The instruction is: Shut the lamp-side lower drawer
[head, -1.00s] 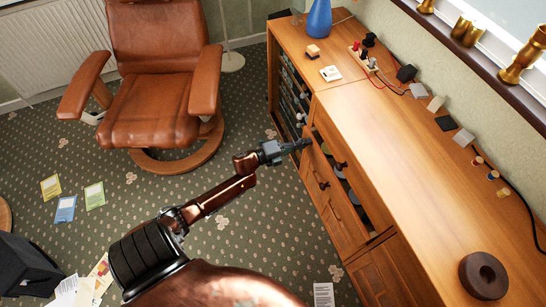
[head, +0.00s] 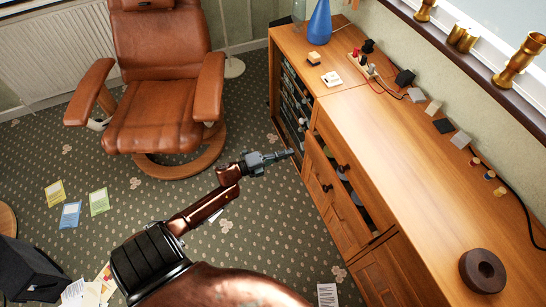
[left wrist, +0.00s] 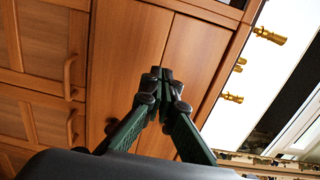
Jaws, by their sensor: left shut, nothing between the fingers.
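The wooden sideboard (head: 420,140) runs along the right wall, with the blue lamp base (head: 319,24) on its far end. A drawer (head: 343,204) stands pulled out from its front, with a dark knob on its face and part of its inside showing. Another dark knob (head: 343,167) sits above it, nearer the top edge. My left gripper (head: 291,153) is shut and empty, left of the drawer face and apart from it. In the left wrist view its closed fingertips (left wrist: 163,75) show before wooden panels. My right gripper is out of view.
A leather armchair (head: 160,110) stands at the back left. An open-fronted rack section (head: 291,105) is at the sideboard's far end. Papers (head: 70,213) lie on the carpet.

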